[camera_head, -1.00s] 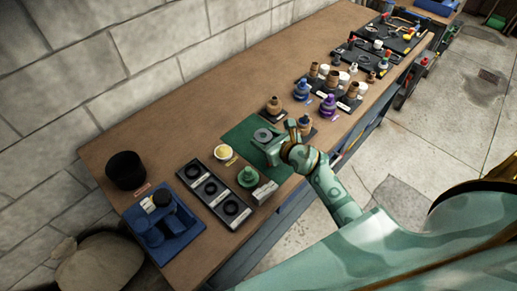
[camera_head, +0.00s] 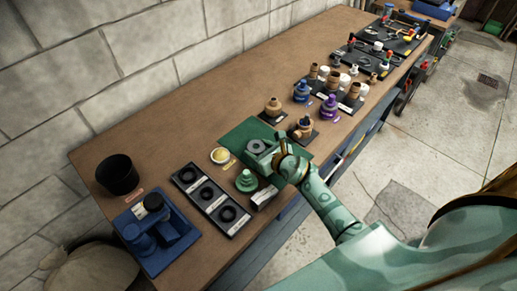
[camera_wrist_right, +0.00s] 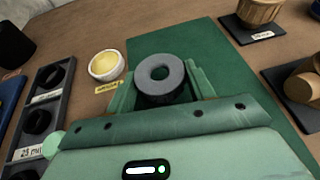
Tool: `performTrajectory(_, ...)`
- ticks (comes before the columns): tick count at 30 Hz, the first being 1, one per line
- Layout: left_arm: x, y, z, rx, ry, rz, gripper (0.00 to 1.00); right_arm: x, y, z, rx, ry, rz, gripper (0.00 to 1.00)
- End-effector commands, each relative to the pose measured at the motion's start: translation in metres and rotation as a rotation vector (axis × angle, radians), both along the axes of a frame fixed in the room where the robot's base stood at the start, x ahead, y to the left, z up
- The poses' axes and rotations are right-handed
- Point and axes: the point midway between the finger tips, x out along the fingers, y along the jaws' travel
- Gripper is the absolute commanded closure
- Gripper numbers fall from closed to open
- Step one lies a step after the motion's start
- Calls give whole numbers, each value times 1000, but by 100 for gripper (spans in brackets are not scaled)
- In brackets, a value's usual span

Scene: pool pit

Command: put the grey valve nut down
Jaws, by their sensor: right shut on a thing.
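The grey valve nut (camera_head: 256,146) is a thick dark grey ring with a round hole. It is over the green mat (camera_head: 234,142) on the wooden bench. My right gripper (camera_head: 258,150) is shut on it. In the right wrist view, the nut (camera_wrist_right: 160,88) sits level between the two green fingers, hole facing up, with green mat (camera_wrist_right: 225,70) around and beyond it. I cannot tell whether its underside touches the mat. My left gripper is not in view.
A yellow-filled white bowl (camera_head: 220,156), a green knobbed part (camera_head: 246,181) and a black tray with dark rings (camera_head: 228,224) stand left of the mat. A white block (camera_head: 264,198) is near the front edge. Brown fittings (camera_head: 273,107) stand behind right. Bare mat lies beyond the nut.

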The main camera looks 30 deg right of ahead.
Motion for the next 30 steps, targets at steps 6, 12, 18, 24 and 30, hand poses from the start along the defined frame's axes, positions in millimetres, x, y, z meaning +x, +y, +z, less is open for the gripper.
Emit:
performTrajectory(6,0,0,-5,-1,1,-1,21,0,0,-7,-1,0,-1,80)
performTrajectory(12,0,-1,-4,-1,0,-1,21,0,0,-6,-1,0,0,25)
performTrajectory(18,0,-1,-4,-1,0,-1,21,0,0,-6,0,0,0,25)
performTrajectory(24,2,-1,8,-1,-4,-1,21,0,1,12,2,-3,1,25)
performTrajectory(30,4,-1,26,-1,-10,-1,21,-45,-9,28,-1,1,-1,25)
